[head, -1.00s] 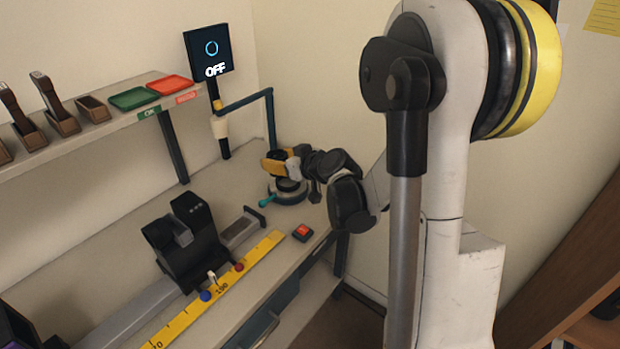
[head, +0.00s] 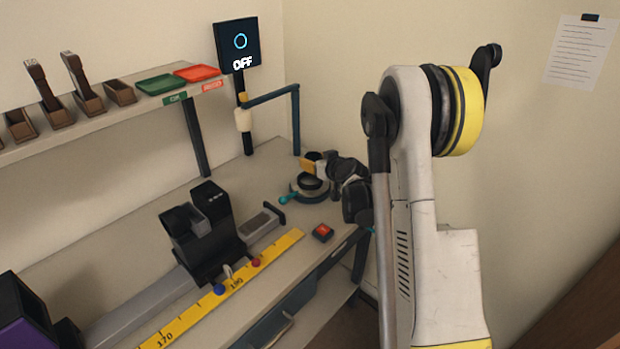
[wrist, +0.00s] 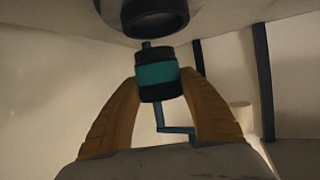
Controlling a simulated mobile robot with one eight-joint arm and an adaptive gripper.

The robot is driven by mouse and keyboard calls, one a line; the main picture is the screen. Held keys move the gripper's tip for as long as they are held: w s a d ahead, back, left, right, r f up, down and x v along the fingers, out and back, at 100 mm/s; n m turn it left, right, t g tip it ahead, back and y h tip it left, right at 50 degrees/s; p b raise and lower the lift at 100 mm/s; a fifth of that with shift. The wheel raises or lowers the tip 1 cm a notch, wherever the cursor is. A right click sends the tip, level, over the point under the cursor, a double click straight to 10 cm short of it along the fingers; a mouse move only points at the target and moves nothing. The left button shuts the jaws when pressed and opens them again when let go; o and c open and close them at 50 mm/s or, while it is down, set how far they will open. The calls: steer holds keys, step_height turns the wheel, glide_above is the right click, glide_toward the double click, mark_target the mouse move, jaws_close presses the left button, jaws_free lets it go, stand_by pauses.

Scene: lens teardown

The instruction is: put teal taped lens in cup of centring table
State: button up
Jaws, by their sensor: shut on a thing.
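The teal taped lens (wrist: 157,75) is a short black barrel with a teal band. In the wrist view it sits between the yellow fingers of my gripper (wrist: 157,86), which is shut on it. The dark round cup (wrist: 156,18) of the centring table shows at the top of that view, with a visible gap to the lens. In the head view, my gripper (head: 314,164) is just above the centring table (head: 308,195), a round base with a teal handle. The lens is too small and covered to make out there.
A blue bracket arm (head: 272,96) on a post stands behind the centring table, below a screen reading OFF (head: 237,47). A red button (head: 322,232) and a yellow ruler (head: 222,290) lie nearer the front. A black bench device (head: 203,235) stands to the left.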

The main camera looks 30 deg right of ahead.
steer(key=shift+w+a+f, duration=0.4)
steer(key=shift+w+a, duration=0.05)
steer(key=shift+f+b, duration=1.2)
steer(key=shift+f, duration=0.65)
steer(key=shift+f, duration=0.1)
steer(key=shift+f, duration=0.1)
steer(key=o, duration=1.2)
steer(key=shift+o, duration=0.2)
